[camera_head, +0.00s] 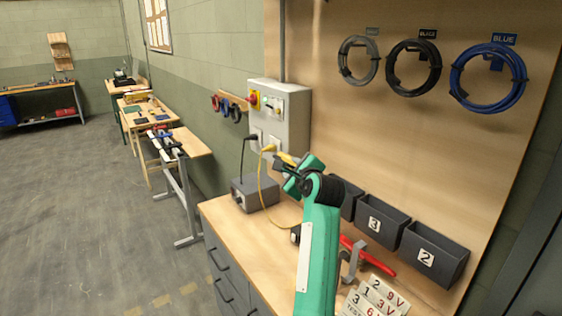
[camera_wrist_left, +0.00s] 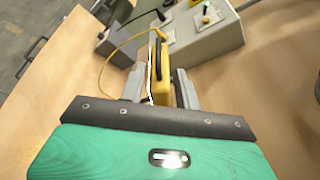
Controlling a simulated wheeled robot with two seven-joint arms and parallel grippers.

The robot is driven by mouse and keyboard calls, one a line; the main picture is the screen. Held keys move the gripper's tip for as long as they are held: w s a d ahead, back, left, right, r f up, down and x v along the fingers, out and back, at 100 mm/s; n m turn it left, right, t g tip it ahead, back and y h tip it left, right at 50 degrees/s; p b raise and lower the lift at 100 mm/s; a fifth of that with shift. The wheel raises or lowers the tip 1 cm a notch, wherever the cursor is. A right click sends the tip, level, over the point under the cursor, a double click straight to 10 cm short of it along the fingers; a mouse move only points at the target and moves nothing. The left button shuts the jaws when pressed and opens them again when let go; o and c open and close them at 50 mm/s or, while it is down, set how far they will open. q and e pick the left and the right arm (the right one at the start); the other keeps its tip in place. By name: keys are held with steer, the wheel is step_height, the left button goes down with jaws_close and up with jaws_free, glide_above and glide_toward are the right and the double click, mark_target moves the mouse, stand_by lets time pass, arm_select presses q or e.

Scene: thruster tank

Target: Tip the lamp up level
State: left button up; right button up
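The lamp (camera_wrist_left: 161,84) looks like a narrow yellow body with a black strip along it and a pale edge on its left. It sits between the two grey fingers of my left gripper (camera_wrist_left: 160,88), which look closed against its sides. In the head view the lamp's yellow end (camera_head: 287,158) pokes out past my left gripper (camera_head: 292,170), above the workbench and in front of the grey control box. It looks tilted there. The green arm hides much of it. My right gripper is not in view.
The grey control box (camera_head: 290,115) is on the wall, with a yellow cable (camera_head: 260,185) hanging from it. A grey box (camera_head: 254,194) stands on the workbench (camera_head: 225,212).

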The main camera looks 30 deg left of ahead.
mark_target(294, 166)
arm_select(q)
steer(key=shift+n+h, duration=0.3)
steer(key=shift+h, duration=0.2)
steer(key=p+x, duration=0.6)
steer(key=x, duration=0.7)
steer(key=shift+w+d, duration=0.15)
steer(key=shift+w, duration=0.05)
steer(key=shift+w+f, duration=0.2)
steer(key=shift+a, duration=0.25)
jaws_close()
